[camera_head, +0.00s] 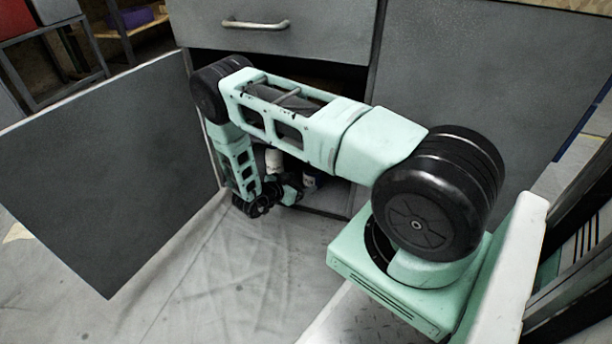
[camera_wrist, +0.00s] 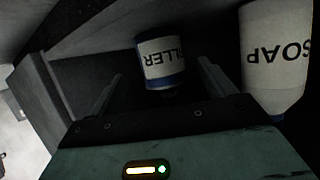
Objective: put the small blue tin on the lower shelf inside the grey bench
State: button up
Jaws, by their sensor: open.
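The small blue tin (camera_wrist: 163,62) has a white label with part of a word ending in "LLER". It appears upside down in the wrist view, just beyond and between my finger ends. In the head view, the tin (camera_head: 309,181) shows as a small blue and white patch low inside the open grey bench (camera_head: 282,36). My gripper (camera_wrist: 160,82) is open, with one finger on each side of the tin's line. I cannot tell whether either finger touches it. In the head view, my forearm reaches down into the bench opening and hides much of the inside.
A white soap bottle (camera_wrist: 275,60) stands close beside my right finger in the wrist view; a white bottle (camera_head: 273,160) also shows inside the bench. The bench's door (camera_head: 110,170) is swung open at left. A closed drawer is above the opening. Sheeted floor lies clear in front.

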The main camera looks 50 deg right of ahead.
jog(key=w+a+r+n+t+y+p, duration=0.15)
jog(key=w+a+r+n+y, duration=0.35)
jog(key=a, duration=0.6)
jog(key=w+a+r+n+t+y, duration=0.1)
jog(key=w+a+r+t+y, duration=0.15)
jog(key=a+r, duration=0.65)
jog(key=w+a+r+n+t+y+p, duration=0.1)
jog(key=w+a+r+n+t+y, duration=0.3)
jog(key=a, duration=0.9)
jog(key=s+a+r+n+g+y, duration=0.4)
jog(key=s+a+r+n+y, duration=0.3)
jog(key=s+a+r, duration=0.8)
jog(key=s+d+r+n+g+h, duration=0.2)
jog(key=s+d+n, duration=0.2)
jog(key=s, duration=0.6)
jog(key=s+d+r+n+g+h, duration=0.1)
jog(key=s+d+r+n+h, duration=0.1)
jog(key=s, duration=0.8)
jog(key=d+r+n, duration=0.1)
jog(key=d+n, duration=0.1)
jog(key=n, duration=0.1)
jog(key=shift+s+d+g, duration=0.3)
jog(key=shift+s+g, duration=0.05)
jog(key=shift+g, duration=0.05)
jog(key=shift+r, duration=0.15)
